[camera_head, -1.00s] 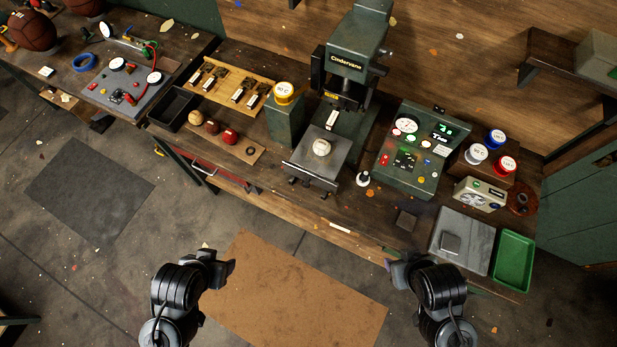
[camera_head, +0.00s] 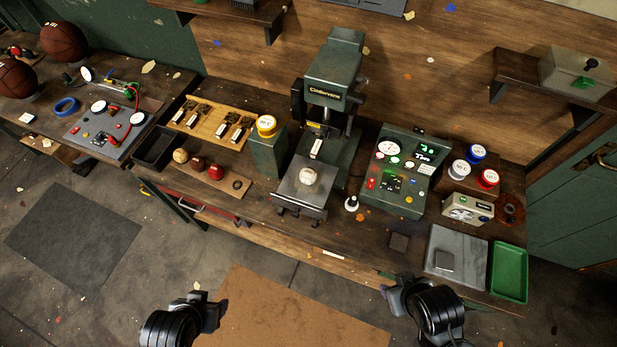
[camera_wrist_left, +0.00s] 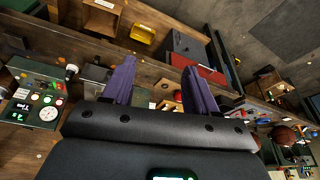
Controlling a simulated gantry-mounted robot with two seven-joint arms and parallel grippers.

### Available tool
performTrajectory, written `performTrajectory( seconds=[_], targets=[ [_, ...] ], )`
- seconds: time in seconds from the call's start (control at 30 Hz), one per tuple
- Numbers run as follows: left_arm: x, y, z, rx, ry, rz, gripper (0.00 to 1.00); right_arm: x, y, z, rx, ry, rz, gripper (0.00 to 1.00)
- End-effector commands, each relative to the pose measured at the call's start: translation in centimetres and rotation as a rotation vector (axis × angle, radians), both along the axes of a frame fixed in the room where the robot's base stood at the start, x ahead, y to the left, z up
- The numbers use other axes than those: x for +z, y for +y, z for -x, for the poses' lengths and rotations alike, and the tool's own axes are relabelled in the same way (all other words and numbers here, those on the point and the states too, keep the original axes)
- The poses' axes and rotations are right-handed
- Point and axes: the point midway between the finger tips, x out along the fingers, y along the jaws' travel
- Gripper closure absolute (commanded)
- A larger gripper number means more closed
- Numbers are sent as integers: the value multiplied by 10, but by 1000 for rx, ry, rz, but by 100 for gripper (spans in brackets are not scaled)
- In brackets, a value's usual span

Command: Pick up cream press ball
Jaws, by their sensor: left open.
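The cream ball (camera_head: 308,176) rests on the grey plate of the green press (camera_head: 333,75), under its head, in the head view. My left gripper (camera_head: 222,308) is low in the head view, in front of the bench and well short of the press. Its two purple fingers (camera_wrist_left: 153,85) stand apart in the left wrist view, with nothing between them. My right gripper (camera_head: 388,290) is at the lower right, also away from the press; whether its jaws are open is unclear. I cannot make out the cream ball in the left wrist view.
A tan, a brown and a red ball (camera_head: 215,172) sit on a wooden strip left of the press. A control box (camera_head: 400,170) with lit dials stands to its right. A green tray (camera_head: 510,270) lies at the right end. Space before the bench is free.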

Motion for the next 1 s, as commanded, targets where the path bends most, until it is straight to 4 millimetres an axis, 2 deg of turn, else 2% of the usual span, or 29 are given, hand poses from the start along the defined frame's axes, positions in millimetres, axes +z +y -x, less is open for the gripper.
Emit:
performTrajectory(
  seconds=[0.2,0.4,0.47,0.8,1.0],
  targets=[
    [0,0,0,0,0,0,41,0,0,0,0,0,0,57],
    [0,0,0,0,0,0,10,0,0,0,1,0,1,57],
    [0,0,0,0,0,0,4,0,-1,0,1,0,2,57],
    [0,0,-1,21,-5,8,4,0,-2,0,6,-1,10,57],
    [6,-9,-28,82,-151,68,4,0,-2,0,6,-2,10,57]
  ],
)
